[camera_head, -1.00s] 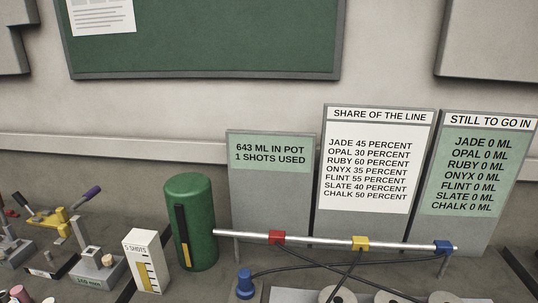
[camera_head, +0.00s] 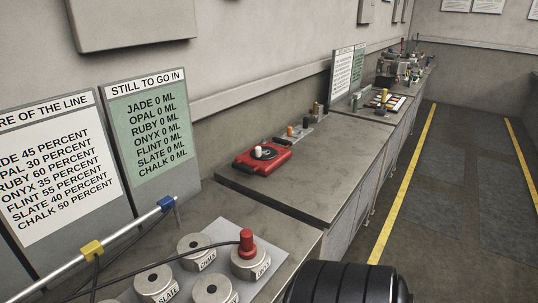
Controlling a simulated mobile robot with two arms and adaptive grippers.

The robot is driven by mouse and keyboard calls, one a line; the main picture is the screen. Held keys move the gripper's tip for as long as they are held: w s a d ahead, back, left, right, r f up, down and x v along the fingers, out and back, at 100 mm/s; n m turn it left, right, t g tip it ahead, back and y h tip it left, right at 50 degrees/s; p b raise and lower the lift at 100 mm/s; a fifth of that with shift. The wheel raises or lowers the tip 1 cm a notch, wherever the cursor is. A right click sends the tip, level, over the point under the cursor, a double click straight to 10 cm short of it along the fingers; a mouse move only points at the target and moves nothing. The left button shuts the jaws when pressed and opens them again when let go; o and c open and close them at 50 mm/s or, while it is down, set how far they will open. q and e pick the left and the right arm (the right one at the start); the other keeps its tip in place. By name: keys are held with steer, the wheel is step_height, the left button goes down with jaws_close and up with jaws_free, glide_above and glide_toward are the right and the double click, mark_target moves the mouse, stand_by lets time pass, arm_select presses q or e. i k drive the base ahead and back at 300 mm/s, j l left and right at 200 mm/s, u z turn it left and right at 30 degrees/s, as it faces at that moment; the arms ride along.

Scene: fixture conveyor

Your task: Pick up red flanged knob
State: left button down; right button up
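A red knob (camera_head: 247,241) with a wider base stands upright on top of a round metal canister (camera_head: 250,262) at the bottom centre of the head view. A black cable runs to it from the left. I cannot tell whether the knob is fixed to the canister or only rests on it. Neither of my grippers is in view. A thick black rounded part at the bottom edge looks like one of my arm links, to the right of the knob.
More metal canisters (camera_head: 157,283) stand left of the knob. A pipe (camera_head: 125,230) with yellow and blue blocks runs behind them, before two sign boards (camera_head: 148,130). A red device (camera_head: 262,156) sits on the farther counter (camera_head: 310,172). The aisle floor (camera_head: 455,185) at right is clear.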

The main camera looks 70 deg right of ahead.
mark_target(247, 251)
steer(key=l+z, duration=0.1)
steer(key=z, duration=1.8)
